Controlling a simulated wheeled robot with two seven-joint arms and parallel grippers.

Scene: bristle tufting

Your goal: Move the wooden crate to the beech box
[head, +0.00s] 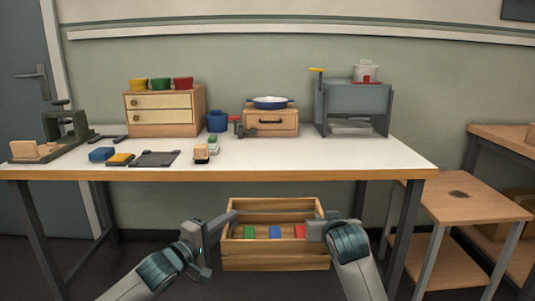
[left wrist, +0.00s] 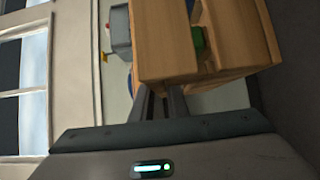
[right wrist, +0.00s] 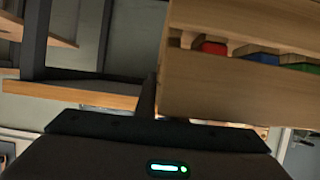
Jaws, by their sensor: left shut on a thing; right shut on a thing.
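The wooden crate (head: 275,265) is in front of the white-topped table, below the level of its top, and looks level. It holds a green block (head: 249,232), a blue block (head: 275,232) and a red block (head: 299,231). My left gripper (head: 230,222) is shut on the crate's left end; the crate fills the upper left wrist view (left wrist: 165,45). My right gripper (head: 316,230) is shut on its right end, which shows in the right wrist view (right wrist: 230,95). I cannot tell which wooden box is the beech box; a two-drawer box (head: 165,122) and a one-drawer box (head: 270,121) stand on the table.
The table (head: 300,165) carries a blue cup (head: 217,121), a grey machine (head: 355,100), a clamp-like press (head: 66,128) and small blocks. A wooden stand (head: 465,208) is at the right, its top mostly bare. Table legs flank the crate.

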